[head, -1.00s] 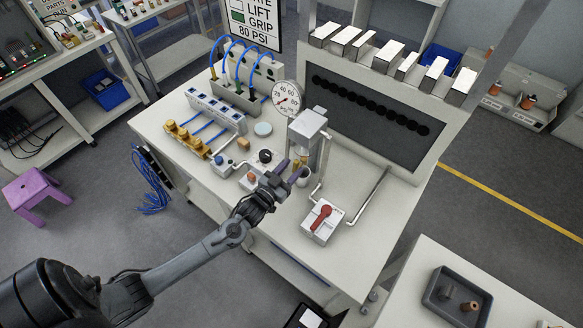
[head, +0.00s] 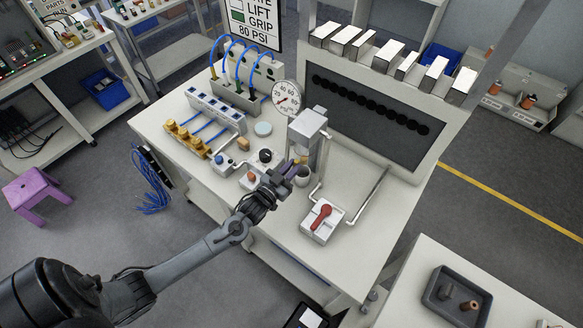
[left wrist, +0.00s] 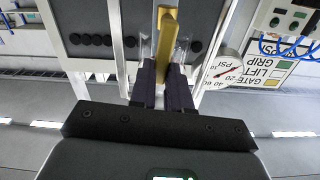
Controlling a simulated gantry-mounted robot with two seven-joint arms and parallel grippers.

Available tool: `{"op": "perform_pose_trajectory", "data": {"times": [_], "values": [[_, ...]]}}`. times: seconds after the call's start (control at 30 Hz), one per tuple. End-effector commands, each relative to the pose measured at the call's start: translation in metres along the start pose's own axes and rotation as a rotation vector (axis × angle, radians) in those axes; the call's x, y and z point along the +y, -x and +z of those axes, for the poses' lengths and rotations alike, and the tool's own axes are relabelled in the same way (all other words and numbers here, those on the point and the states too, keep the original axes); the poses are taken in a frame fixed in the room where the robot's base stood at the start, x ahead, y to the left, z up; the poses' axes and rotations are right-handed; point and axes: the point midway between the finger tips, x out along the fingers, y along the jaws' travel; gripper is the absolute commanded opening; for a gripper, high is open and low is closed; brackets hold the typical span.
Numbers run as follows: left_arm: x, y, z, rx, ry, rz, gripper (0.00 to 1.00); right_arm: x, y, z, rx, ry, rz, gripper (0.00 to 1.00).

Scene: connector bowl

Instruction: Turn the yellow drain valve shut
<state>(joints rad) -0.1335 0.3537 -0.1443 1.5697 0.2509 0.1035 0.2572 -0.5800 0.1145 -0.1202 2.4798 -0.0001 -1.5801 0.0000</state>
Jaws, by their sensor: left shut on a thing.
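The yellow drain valve (head: 301,159) shows in the head view as a small yellow piece below the clear-sided column (head: 308,125), partly hidden by my fingers. In the left wrist view its yellow handle (left wrist: 168,32) stands upright between the fingertips. My left gripper (head: 292,168) has reached it from the front left and is shut on the handle. The dark fingers lie close on either side of it in the left wrist view (left wrist: 168,72). My right gripper is in neither view.
A red-handled valve on a white block (head: 322,218) stands to the right. A grey cup (head: 302,177) is just beside my fingers. A round pressure gauge (head: 287,98) stands behind. Small knobbed units (head: 252,178) sit to the left.

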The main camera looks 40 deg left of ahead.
Motion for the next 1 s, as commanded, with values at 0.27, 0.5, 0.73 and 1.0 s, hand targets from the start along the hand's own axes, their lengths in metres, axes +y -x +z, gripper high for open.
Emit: {"op": "perform_pose_trajectory", "data": {"times": [0.27,0.5,0.73,1.0], "values": [[0.005,0.0,-0.001,0.001,-0.106,-0.001,0.0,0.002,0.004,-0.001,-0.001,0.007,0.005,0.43],[0.014,-0.001,0.001,0.001,-0.299,0.0,0.0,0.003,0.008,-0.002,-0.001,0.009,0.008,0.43],[0.023,0.0,0.005,0.0,-0.52,0.001,0.0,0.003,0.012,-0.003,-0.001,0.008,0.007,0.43],[0.032,0.0,0.012,0.001,-0.776,0.0,0.0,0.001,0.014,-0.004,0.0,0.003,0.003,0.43]]}}
